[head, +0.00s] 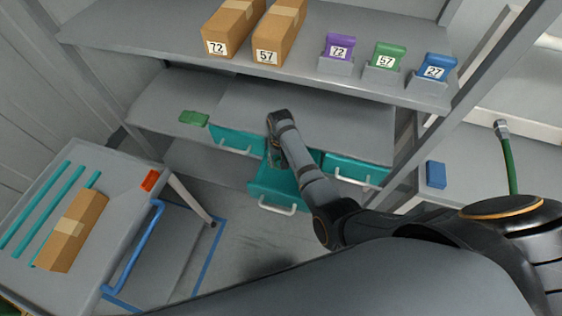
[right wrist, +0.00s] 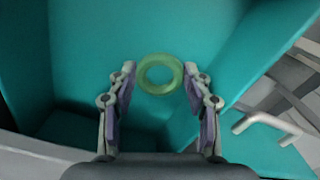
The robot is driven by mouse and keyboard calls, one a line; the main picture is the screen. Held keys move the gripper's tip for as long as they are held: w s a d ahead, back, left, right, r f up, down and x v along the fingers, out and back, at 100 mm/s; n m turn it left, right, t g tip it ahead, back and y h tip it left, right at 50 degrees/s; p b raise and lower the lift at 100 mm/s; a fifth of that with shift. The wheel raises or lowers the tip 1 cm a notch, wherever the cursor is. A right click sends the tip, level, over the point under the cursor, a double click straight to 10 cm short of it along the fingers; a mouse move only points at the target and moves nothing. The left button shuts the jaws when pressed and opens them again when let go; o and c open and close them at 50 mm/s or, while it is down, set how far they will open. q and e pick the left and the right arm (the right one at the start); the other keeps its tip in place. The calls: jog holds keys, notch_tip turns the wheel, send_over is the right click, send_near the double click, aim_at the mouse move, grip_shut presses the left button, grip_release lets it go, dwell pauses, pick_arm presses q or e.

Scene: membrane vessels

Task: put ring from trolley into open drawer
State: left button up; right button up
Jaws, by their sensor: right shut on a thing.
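A green ring (right wrist: 160,74) sits between the fingertips of my right gripper (right wrist: 160,72), which is shut on it. In the right wrist view the ring is over the teal inside of the open drawer (right wrist: 90,60). In the head view the pulled-out drawer (head: 263,190) is under the shelf, and my right gripper (head: 273,158) points down into it, partly hidden by my arm. The ring cannot be made out in the head view. The trolley (head: 125,190) stands at the lower left. My left gripper is not in view.
Closed teal drawers (head: 237,140) (head: 355,170) flank the open one. The trolley carries a cardboard box (head: 72,230), teal strips and an orange piece (head: 150,180). A green item (head: 194,118) lies on the lower shelf. Boxes and numbered holders stand on the upper shelf.

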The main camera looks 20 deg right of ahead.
jog(key=shift+f, duration=0.15)
jog(key=o, duration=0.6)
jog(key=shift+o, duration=0.2)
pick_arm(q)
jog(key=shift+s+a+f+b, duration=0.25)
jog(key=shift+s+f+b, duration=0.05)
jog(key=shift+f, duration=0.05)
pick_arm(e)
notch_tip(320, 180, up, 8)
jog(key=shift+f, duration=0.1)
